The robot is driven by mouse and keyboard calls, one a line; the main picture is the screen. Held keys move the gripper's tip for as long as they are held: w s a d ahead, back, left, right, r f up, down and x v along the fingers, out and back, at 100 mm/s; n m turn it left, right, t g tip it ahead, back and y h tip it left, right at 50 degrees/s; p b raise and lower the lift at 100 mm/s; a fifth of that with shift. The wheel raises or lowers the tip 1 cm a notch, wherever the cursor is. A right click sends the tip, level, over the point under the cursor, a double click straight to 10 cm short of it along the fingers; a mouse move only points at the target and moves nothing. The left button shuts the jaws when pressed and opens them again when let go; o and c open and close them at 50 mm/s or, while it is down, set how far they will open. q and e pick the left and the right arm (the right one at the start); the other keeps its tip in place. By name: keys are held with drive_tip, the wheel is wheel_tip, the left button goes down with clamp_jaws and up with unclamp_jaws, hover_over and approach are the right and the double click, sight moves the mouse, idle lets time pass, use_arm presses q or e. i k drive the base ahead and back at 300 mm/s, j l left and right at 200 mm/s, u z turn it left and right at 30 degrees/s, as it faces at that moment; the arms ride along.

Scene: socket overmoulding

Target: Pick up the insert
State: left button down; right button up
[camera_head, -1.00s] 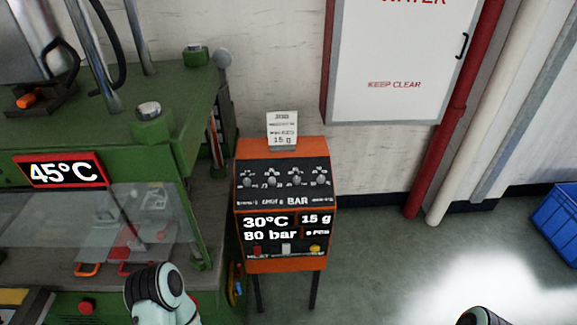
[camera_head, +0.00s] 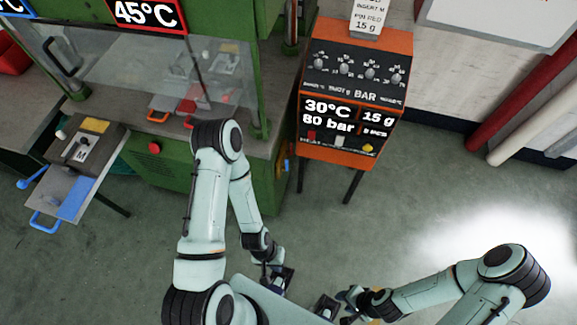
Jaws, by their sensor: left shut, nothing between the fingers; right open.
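A grey stand (camera_head: 100,160) at the left bears a white card marked M (camera_head: 80,155), with a small dark shape at its upper edge. The shape is too small for me to tell whether it is the insert. My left gripper (camera_head: 277,281) is low in the middle of the view, shut and empty, well to the right of the stand. My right gripper (camera_head: 328,307) is beside it near the bottom edge, open and empty. Both are apart from the stand.
A green press (camera_head: 265,85) with a clear guard and a 45°C display (camera_head: 147,13) stands behind the stand. An orange control box (camera_head: 352,90) on legs stands to its right. A blue-handled tray (camera_head: 72,200) juts out at the left.

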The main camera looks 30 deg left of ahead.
sight(80, 146)
drive_tip(key=u, duration=2.75)
drive_tip(key=i+j+z, duration=0.1)
drive_tip(key=z, duration=0.3)
drive_tip(key=j+z, duration=0.4)
drive_tip(key=i+j+z, duration=0.15)
drive_tip(key=j, duration=0.35)
drive_tip(key=j+z, duration=0.2)
drive_tip(key=j, duration=0.25)
